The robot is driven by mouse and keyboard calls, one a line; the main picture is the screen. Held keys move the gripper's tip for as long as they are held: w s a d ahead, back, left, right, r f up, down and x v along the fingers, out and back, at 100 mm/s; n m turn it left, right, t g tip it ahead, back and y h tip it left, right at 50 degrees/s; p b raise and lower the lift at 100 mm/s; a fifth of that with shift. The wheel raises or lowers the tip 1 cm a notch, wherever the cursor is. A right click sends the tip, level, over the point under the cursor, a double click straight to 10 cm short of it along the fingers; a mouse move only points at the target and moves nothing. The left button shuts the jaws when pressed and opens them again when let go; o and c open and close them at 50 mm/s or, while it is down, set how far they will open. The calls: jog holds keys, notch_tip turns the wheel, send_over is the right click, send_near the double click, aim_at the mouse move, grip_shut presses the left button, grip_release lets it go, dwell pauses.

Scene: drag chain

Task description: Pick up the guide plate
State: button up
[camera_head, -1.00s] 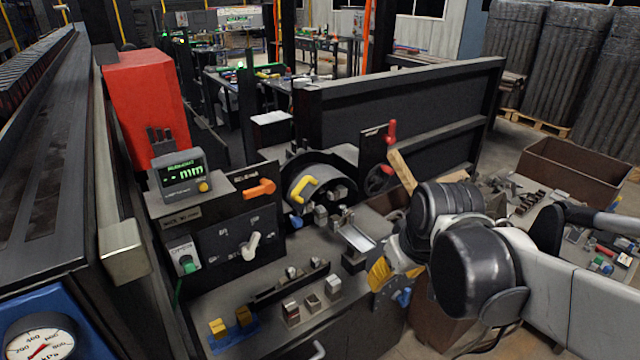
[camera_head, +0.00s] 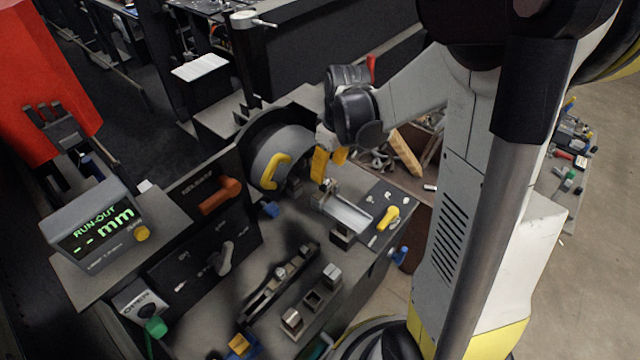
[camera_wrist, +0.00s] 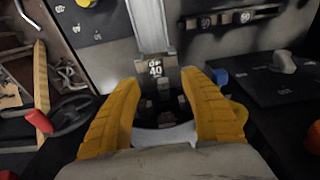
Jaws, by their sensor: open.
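My gripper (camera_head: 328,168) is open over the bench, with its yellow fingers pointing down; its fingers frame the lower middle of the wrist view (camera_wrist: 160,82). A small metal block marked 40 (camera_wrist: 155,70) is seen between the fingertips, at the near end of a pale metal channel (camera_wrist: 146,28). I cannot tell whether the fingers touch it. The channel also shows in the head view (camera_head: 345,212), just below and right of my gripper. Which part is the guide plate is not clear from the pictures; the 40 block may be it. Dark blocks behind it are partly hidden.
A dark round housing with a yellow handle (camera_head: 272,172) stands close left of my gripper. A rack (camera_head: 314,300) holds several metal blocks nearer the front. A yellow knob (camera_head: 386,217) is on the right. A run-out display (camera_head: 95,225) stands at the left.

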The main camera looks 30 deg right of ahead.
aim_at(326, 181)
jog(key=f+b, duration=0.1)
jog(key=f, duration=0.1)
jog(key=w+f+b, duration=0.1)
jog(key=f, duration=0.4)
jog(key=shift+w+b, duration=0.35)
jog(key=shift+b, duration=0.05)
grip_shut()
